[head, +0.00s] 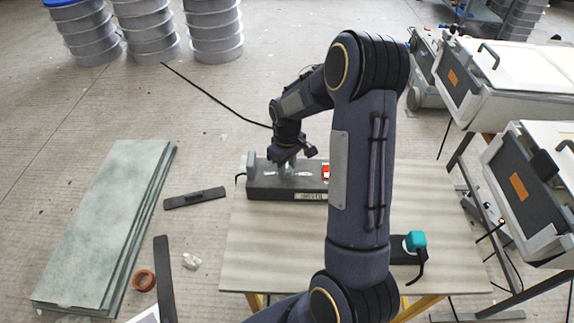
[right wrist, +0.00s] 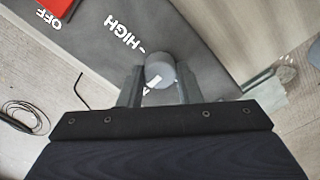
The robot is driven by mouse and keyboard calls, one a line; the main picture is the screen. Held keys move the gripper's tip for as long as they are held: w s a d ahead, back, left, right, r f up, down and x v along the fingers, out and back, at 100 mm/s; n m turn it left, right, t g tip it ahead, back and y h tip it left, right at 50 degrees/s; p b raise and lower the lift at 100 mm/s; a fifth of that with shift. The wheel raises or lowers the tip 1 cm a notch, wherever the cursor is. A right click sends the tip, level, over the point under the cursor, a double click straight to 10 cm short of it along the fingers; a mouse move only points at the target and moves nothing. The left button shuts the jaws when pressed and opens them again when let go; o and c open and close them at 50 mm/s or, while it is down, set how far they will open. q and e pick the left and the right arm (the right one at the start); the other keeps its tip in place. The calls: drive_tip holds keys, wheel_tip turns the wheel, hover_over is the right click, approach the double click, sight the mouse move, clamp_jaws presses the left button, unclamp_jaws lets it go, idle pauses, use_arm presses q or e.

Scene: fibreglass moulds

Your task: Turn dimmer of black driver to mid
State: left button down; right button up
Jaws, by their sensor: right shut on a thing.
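The black driver (head: 262,190) is a long dark box lying on the table, with a red switch (head: 326,172) at its right end. In the right wrist view its dark top (right wrist: 95,45) carries the white words OFF and HIGH and part of the red switch (right wrist: 55,8). The dimmer is a round grey knob (right wrist: 160,68) with a white mark on its near side, pointing toward my gripper's base. My right gripper (right wrist: 159,82) is shut on the knob, one finger on each side. In the head view the right gripper (head: 287,167) reaches down onto the driver and hides the knob.
The striped table (head: 270,255) has clear room in front of the driver. A teal-topped object (head: 415,241) sits right of my arm. Green slabs (head: 105,220), a dark flat bar (head: 194,198) and a brown ring (head: 143,280) lie on the floor at left. White-lidded machines (head: 505,65) stand at right.

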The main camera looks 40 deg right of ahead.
sight(287, 168)
drive_tip(key=o, duration=1)
wheel_tip(287, 168, up, 8)
drive_tip(key=shift+f, duration=0.25)
drive_tip(key=shift+r, duration=0.15)
drive_tip(key=shift+r, duration=0.15)
drive_tip(key=s+a+r+m+t+y, duration=0.1)
drive_tip(key=s+a+r+t, duration=0.1)
drive_tip(key=s+a, duration=0.3)
drive_tip(key=s+a+r+m+t+y, duration=0.1)
drive_tip(key=s+a+r, duration=0.3)
drive_tip(key=s, duration=0.5)
drive_tip(key=s+a+r+m+t+y, duration=0.1)
drive_tip(key=s+a+r+t, duration=0.1)
drive_tip(key=s+a+r, duration=0.2)
drive_tip(key=shift+s+a+m+t+y, duration=0.15)
drive_tip(key=shift+s+a+y, duration=0.05)
drive_tip(key=shift+s+a, duration=0.65)
drive_tip(key=shift+s+a+m+t+y, duration=0.2)
drive_tip(key=shift+s+a, duration=0.45)
drive_tip(key=shift+a, duration=0.35)
